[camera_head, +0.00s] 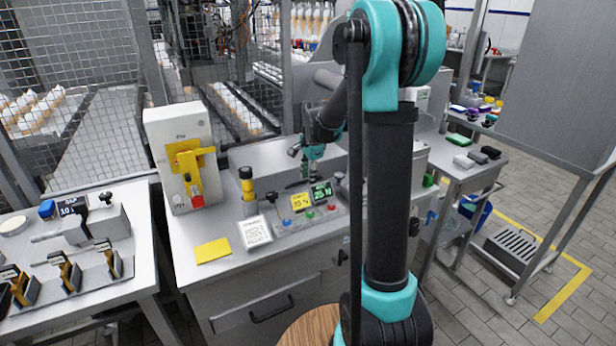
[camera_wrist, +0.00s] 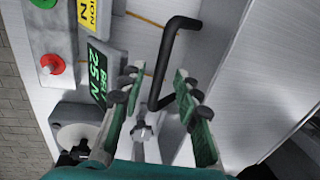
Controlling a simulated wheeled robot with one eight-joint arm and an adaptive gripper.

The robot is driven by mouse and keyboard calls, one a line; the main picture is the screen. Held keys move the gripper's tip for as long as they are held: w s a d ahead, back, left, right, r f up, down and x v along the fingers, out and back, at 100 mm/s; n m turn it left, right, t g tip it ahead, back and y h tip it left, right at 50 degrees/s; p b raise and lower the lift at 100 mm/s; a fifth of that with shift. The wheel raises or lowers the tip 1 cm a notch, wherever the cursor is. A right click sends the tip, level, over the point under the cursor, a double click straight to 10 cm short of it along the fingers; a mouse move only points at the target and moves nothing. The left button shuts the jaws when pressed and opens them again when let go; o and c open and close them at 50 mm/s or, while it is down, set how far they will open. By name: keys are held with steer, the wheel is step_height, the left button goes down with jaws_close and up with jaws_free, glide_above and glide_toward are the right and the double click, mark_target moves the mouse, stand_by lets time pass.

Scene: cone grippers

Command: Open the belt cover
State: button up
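A grey metal cover (camera_head: 262,158), apparently the belt cover, sits at the back of the workbench. It looks closed. In the wrist view, its pale metal surface (camera_wrist: 225,28) carries a bent black bar handle (camera_wrist: 170,62). My gripper (camera_wrist: 156,82) is open, with its two green, dark-padded fingers on either side of the handle's lower end. No firm contact shows, and I cannot tell the exact depth.
A display reading 25 N (camera_head: 321,192) and coloured buttons (camera_head: 308,215) stand just in front of the cover. A yellow-black lamp post (camera_head: 247,184) and a switch box (camera_head: 181,155) with a yellow lockout are to the left. Wire fencing (camera_head: 70,45) stands behind.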

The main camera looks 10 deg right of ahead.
steer(key=shift+c, duration=0.6)
jaws_close()
